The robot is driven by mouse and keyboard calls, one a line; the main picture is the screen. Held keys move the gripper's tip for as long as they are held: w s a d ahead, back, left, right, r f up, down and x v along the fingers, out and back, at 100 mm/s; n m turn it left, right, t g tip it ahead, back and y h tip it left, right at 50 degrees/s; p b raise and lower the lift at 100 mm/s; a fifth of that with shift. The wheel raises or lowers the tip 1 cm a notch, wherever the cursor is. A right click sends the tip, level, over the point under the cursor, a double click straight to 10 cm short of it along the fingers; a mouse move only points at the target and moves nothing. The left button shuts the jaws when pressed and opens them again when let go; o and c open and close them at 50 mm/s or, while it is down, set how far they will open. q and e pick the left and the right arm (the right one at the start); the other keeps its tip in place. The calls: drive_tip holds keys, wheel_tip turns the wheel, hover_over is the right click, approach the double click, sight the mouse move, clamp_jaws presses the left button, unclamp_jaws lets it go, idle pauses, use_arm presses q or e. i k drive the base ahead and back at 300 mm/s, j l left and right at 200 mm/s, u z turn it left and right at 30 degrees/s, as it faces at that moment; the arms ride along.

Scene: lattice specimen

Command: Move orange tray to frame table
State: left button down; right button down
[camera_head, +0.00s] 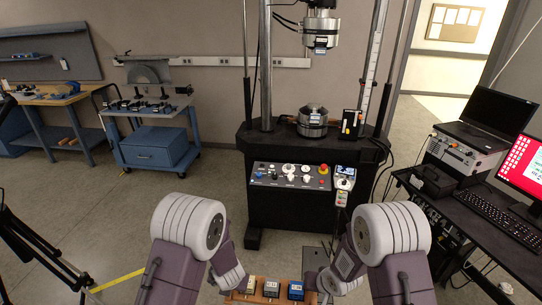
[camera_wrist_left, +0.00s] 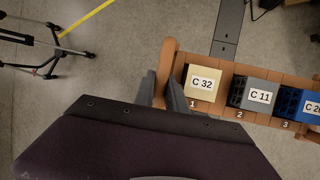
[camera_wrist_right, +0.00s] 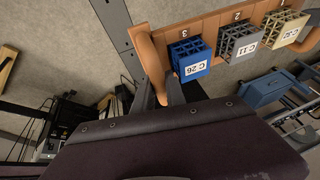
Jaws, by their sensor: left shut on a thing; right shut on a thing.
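The orange tray (camera_head: 262,299) is at the bottom edge of the head view, partly cut off. It also shows in the left wrist view (camera_wrist_left: 180,72) and right wrist view (camera_wrist_right: 205,27). It carries a yellow block C 32 (camera_wrist_left: 203,83), a grey block C 11 (camera_wrist_left: 262,94) and a blue block C 26 (camera_wrist_right: 190,59) in a row. My left gripper (camera_wrist_left: 163,88) is shut on the handle at the yellow end. My right gripper (camera_wrist_right: 160,90) is shut on the handle at the blue end. The black frame table (camera_head: 246,143) stands ahead with the test frame on it.
A control panel (camera_head: 290,176) fronts the frame table. A metal cylinder (camera_head: 312,122) and a small black box (camera_head: 350,124) occupy its top. A desk with a laptop (camera_head: 497,112) and keyboard (camera_head: 488,206) is at right. A blue cart (camera_head: 155,150) and tripod (camera_head: 38,245) are at left. Floor between is open.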

sight(270, 141)
drive_tip(key=i+j, duration=0.1)
drive_tip(key=i, duration=0.9)
drive_tip(key=i+j, duration=0.15)
drive_tip(key=i, duration=0.8)
